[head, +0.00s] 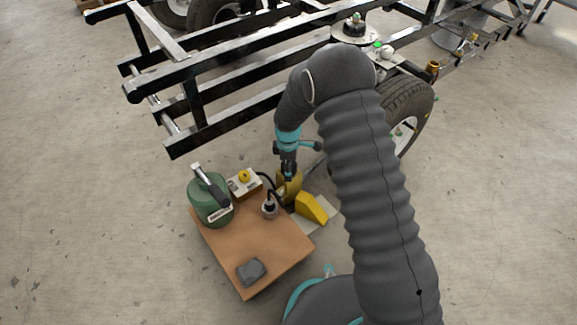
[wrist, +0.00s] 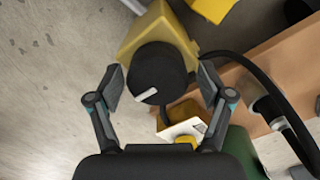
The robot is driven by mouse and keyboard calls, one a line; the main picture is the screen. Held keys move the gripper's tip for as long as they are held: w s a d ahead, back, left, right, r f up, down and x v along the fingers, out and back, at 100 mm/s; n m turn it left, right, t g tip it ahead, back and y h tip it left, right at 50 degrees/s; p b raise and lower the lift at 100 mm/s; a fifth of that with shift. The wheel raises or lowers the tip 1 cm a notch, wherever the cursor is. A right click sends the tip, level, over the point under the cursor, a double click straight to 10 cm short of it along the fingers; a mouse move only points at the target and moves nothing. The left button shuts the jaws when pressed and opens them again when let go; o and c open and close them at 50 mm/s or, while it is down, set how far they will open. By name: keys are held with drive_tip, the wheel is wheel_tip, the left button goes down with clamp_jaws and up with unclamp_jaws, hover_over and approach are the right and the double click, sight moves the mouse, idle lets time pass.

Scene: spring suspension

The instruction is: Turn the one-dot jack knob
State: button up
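A round black knob (wrist: 156,70) with one white bar mark sits on a yellow jack body (wrist: 145,35) in the wrist view. The bar lies near the knob's lower edge, slightly tilted. I cannot make out any dot marking. My gripper (wrist: 160,84) is open, with one finger on each side of the knob and a small gap showing at both sides. In the head view my gripper (head: 288,174) points down over the yellow jack (head: 291,187). The knob is hidden there by the gripper.
A wooden table (head: 275,250) beside the jack holds a green canister (head: 209,203), a box with a yellow button (head: 244,181), a cabled cup-like part (head: 268,207) and a grey lump (head: 251,271). A yellow wedge (head: 312,207) is close right. A black frame (head: 210,125) stands behind.

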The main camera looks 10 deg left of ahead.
drive_tip(key=shift+w, duration=0.1)
drive_tip(key=shift+r, duration=0.55)
wheel_tip(320, 180, up, 11)
idle(0.4)
